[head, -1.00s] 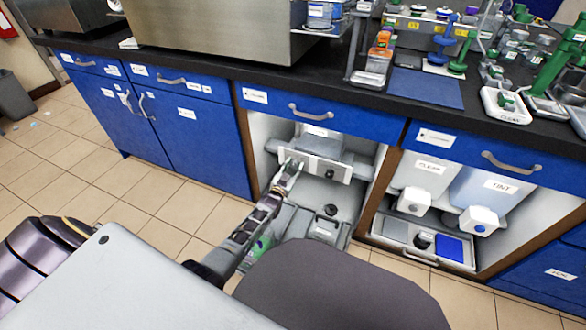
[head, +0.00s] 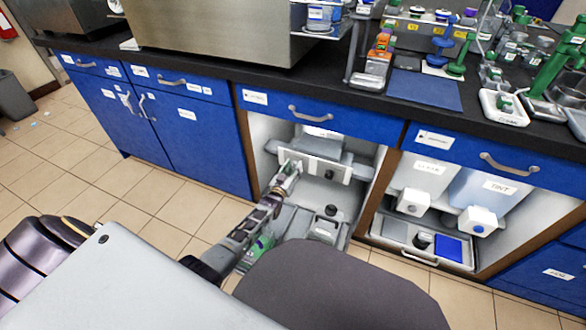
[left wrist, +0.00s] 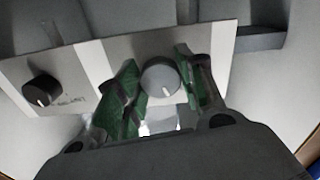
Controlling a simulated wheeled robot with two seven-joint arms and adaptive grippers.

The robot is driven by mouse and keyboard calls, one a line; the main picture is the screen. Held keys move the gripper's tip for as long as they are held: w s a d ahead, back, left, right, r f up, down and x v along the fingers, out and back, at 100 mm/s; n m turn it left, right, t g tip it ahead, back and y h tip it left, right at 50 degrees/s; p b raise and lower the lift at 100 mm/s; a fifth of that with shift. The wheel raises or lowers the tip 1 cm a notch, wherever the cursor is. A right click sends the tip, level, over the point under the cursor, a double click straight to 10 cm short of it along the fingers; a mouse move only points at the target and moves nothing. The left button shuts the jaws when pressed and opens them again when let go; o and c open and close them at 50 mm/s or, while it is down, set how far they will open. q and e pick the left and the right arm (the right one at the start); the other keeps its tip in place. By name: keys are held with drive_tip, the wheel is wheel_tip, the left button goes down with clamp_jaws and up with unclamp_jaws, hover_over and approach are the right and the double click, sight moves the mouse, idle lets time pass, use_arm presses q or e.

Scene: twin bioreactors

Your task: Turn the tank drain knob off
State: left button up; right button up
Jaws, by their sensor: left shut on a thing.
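A white control panel (head: 312,166) is in the open cabinet below the counter. It carries a black knob (head: 329,174), which also shows at the left in the left wrist view (left wrist: 42,90), and a grey knob (left wrist: 160,77) with a pale pointer line. My left gripper (head: 289,168) is at the panel's left end in the head view. In the left wrist view its green-padded fingers (left wrist: 160,85) are on both sides of the grey knob, shut on it. The knob labels are too small or blurred to read. My right gripper is not in view.
Another dark knob (head: 331,210) is lower in the same cabinet. The right-hand bay holds containers labelled CLEAR (head: 428,170) and TINT (head: 497,187) above a tray. A blue drawer (head: 320,112) is above the panel, and the cabinet's side walls are close to my arm.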

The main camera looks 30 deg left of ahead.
use_arm(q)
drive_tip(key=n, duration=0.3)
drive_tip(key=shift+n, duration=1)
drive_tip(key=o, duration=1)
drive_tip(key=shift+s, duration=0.15)
drive_tip(key=shift+s+d, duration=0.2)
drive_tip(key=shift+s, duration=2.75)
drive_tip(key=shift+s+d, duration=0.2)
drive_tip(key=shift+s, duration=2.7)
